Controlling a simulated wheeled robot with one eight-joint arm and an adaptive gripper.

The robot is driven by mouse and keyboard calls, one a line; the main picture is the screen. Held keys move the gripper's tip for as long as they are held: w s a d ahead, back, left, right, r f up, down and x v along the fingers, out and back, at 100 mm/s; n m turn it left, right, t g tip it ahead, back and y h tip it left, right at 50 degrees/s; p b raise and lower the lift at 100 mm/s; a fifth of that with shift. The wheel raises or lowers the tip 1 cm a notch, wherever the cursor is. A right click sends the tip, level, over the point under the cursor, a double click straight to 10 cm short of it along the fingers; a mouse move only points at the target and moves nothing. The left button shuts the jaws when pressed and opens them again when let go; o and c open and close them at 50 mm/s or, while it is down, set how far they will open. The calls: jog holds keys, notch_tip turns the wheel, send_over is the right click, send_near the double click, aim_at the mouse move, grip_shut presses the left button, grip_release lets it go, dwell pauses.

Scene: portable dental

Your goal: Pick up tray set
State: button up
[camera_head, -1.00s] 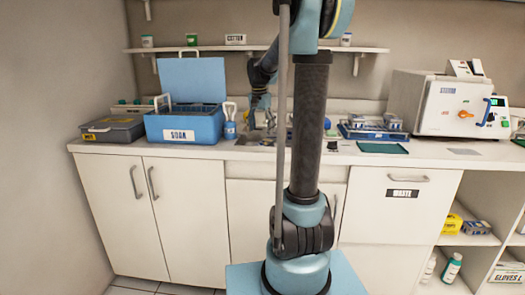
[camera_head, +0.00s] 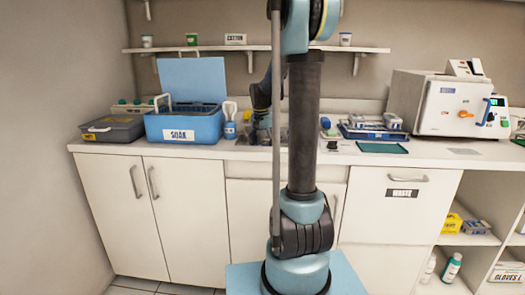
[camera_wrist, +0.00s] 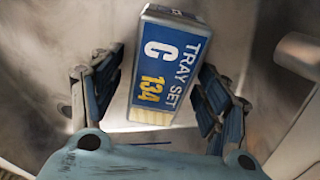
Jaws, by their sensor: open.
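The tray set (camera_wrist: 162,68) is a box with a blue label reading "TRAY SET C 134". In the wrist view it lies slightly tilted in a grey metal basin (camera_wrist: 55,32), between the two fingers of my gripper (camera_wrist: 160,95). The fingers are spread, one on each side of the box. A gap shows on the left; on the right the finger is close to the box edge, and I cannot tell if it touches. In the head view my gripper is low at the sink area, mostly hidden behind my arm, and the tray set is not visible.
A blue SOAK tub (camera_head: 185,128) with its lid raised stands left of my arm, beside a grey case (camera_head: 112,128). Right of my arm are a blue tray (camera_head: 372,133), a green mat (camera_head: 382,147) and a white machine (camera_head: 440,105). A shelf (camera_head: 225,49) runs above.

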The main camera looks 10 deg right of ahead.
aim_at(263, 143)
jog(key=shift+c, duration=0.5)
jog(key=c, duration=1.3)
jog(key=shift+c, duration=0.2)
notch_tip(263, 143, up, 18)
